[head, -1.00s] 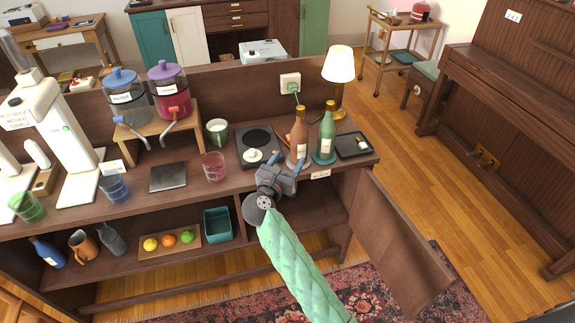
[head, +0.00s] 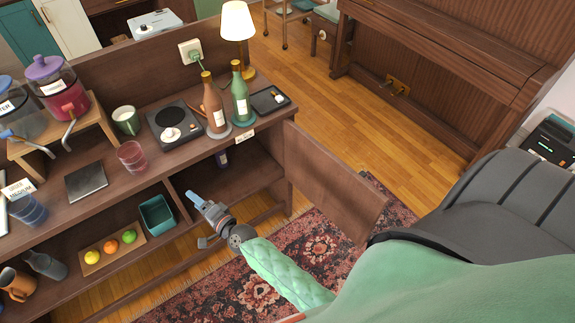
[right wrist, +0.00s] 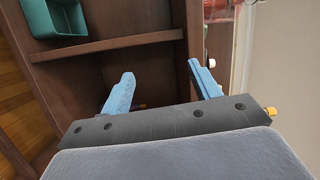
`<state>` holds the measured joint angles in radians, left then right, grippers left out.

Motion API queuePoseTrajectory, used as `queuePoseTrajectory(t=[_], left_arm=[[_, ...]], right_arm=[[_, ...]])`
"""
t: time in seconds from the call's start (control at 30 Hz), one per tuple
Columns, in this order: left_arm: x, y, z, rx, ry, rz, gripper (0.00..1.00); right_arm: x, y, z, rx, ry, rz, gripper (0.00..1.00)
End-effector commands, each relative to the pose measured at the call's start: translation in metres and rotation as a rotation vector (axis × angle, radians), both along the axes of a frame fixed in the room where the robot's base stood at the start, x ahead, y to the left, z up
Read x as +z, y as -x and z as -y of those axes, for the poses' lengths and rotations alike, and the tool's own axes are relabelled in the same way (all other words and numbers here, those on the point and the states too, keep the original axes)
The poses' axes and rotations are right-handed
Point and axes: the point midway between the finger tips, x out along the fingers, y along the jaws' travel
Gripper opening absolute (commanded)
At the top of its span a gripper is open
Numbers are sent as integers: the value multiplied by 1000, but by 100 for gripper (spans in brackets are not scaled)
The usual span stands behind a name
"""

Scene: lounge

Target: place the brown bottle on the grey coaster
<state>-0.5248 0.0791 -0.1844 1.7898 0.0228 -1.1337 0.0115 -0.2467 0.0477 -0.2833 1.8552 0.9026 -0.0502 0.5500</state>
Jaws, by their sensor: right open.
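The brown bottle (head: 213,108) stands upright near the right end of the counter, its base on the grey coaster (head: 221,133), whose rim shows around the base. My right gripper (head: 200,210) is open and empty, below the counter top and in front of the cabinet, well apart from the bottle. In the right wrist view its two blue fingers (right wrist: 162,72) are spread with nothing held between them. The bottle and coaster cannot be made out in that view. My left gripper is not in view.
A green bottle (head: 240,98) on a teal coaster stands close right of the brown one. A hot plate (head: 176,112) is at its left, a black tray (head: 270,99) and lamp (head: 238,22) at the right. An open cabinet door (head: 330,180) juts out right of my gripper.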

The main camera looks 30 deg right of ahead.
Motion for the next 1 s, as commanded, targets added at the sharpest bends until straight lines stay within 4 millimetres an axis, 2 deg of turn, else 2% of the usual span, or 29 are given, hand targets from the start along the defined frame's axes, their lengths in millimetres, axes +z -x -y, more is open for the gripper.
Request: queuePoseTrajectory(t=[0.03, 0.17, 0.23, 0.3, 0.4, 0.5, 0.6, 0.7, 0.8, 1.0], left_arm=[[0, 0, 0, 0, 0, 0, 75], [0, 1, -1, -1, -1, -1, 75], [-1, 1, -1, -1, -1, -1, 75], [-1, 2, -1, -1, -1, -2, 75], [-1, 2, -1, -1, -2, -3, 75], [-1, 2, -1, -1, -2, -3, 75], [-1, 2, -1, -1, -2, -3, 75], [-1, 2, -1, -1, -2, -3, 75], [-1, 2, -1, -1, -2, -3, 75], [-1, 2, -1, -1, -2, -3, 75]], right_arm=[[-31, 19, -4, 59, 125, -50, 62], [-110, 72, -5, 236, 469, -185, 62], [-154, 107, 2, 341, 646, -268, 62], [-195, 145, 15, 451, 813, -358, 62], [-243, 201, 40, 608, 1023, -488, 62], [-277, 253, 68, 749, 1185, -607, 62], [-297, 292, 92, 858, 1295, -703, 62], [-307, 317, 107, 929, 1358, -764, 62], [-310, 327, 114, 960, 1385, -792, 62], [-310, 328, 115, 964, 1388, -795, 62]])
